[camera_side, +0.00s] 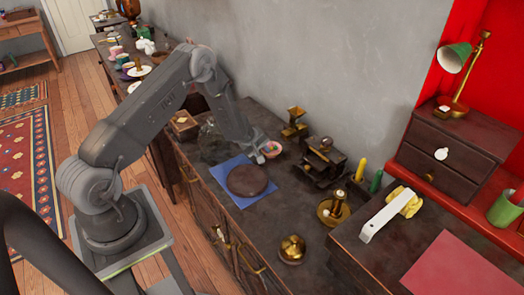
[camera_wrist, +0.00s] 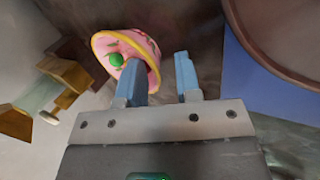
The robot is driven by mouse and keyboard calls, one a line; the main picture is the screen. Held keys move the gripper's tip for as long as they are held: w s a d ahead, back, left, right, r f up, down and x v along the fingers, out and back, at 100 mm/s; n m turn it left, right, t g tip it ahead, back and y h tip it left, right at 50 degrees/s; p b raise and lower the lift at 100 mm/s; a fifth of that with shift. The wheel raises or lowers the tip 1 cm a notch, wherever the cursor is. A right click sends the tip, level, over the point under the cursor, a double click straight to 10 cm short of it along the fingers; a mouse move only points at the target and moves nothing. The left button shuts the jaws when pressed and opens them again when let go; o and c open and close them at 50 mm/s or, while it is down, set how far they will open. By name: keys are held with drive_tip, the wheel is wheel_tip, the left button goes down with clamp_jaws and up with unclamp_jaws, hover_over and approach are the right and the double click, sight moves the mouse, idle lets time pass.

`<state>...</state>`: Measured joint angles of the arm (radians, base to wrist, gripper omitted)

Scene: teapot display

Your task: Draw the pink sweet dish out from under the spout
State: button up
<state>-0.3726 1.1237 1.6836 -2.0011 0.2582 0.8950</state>
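The pink sweet dish (camera_side: 271,149) stands on the dark counter near the wall, just beyond the blue cloth. In the wrist view the dish (camera_wrist: 105,45) has a yellow rim and a green sweet inside. My gripper (camera_side: 259,156) is low at the dish; its blue fingers (camera_wrist: 159,62) are apart. The left finger overlaps the dish's opening and the right finger is outside, with a gap to the rim. Contact cannot be told. I cannot clearly make out a teapot or spout; my arm covers part of the counter.
A round brown board (camera_side: 247,181) lies on the blue cloth (camera_side: 218,174) close to the dish. Dark stepped stands (camera_side: 322,160) and a brass piece (camera_side: 295,122) stand to the right along the wall. A brass-and-glass object (camera_wrist: 55,80) is left of the fingers.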

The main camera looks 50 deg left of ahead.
drive_tip(key=shift+o, duration=0.7)
drive_tip(key=shift+r, duration=0.1)
drive_tip(key=shift+r, duration=0.25)
drive_tip(key=d+v, duration=0.1)
drive_tip(key=v, duration=1.2)
drive_tip(key=shift+a, duration=0.5)
drive_tip(key=shift+s+r, duration=0.1)
